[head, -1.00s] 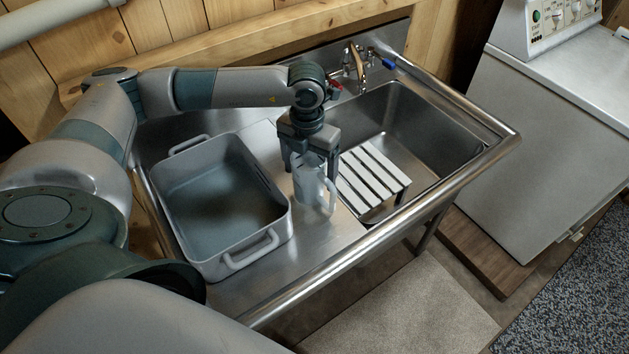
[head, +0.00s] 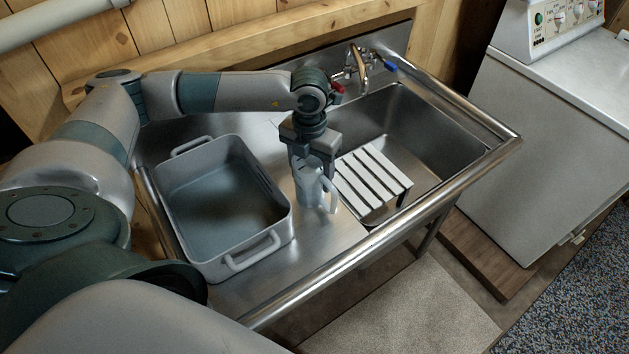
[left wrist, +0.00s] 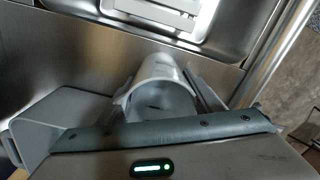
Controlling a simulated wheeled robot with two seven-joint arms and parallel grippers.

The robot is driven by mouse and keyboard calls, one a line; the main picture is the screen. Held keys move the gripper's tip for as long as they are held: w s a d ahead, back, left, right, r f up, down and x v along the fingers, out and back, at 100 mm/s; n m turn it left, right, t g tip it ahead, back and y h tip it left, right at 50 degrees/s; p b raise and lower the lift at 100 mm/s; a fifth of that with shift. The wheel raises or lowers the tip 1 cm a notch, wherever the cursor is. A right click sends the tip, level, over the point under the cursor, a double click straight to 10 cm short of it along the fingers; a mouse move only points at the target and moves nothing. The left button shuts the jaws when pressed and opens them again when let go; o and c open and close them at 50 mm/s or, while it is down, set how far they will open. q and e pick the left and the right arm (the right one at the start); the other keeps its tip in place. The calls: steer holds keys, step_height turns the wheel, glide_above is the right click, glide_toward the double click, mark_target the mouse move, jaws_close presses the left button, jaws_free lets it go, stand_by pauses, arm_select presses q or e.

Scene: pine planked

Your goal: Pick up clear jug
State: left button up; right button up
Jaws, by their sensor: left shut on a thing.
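The clear jug (head: 308,196), pale and translucent with a handle on its right side, is upright at the steel drainboard between the grey tub and the sink basin. My left gripper (head: 315,170) points down over it, shut on its upper part. In the left wrist view the jug's rounded rim (left wrist: 160,72) shows between the two fingers of my left gripper (left wrist: 165,100). I cannot tell whether the jug's base touches the drainboard. My right gripper is not in view.
A deep grey tub (head: 181,254) with handles stands close on the left. A white slatted rack (head: 372,178) is at the sink basin (head: 432,135) on the right. The tap (head: 360,66) is behind. Bare steel (head: 318,248) lies in front of the jug.

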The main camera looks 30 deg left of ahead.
arm_select(q)
steer(key=shift+r, duration=0.15)
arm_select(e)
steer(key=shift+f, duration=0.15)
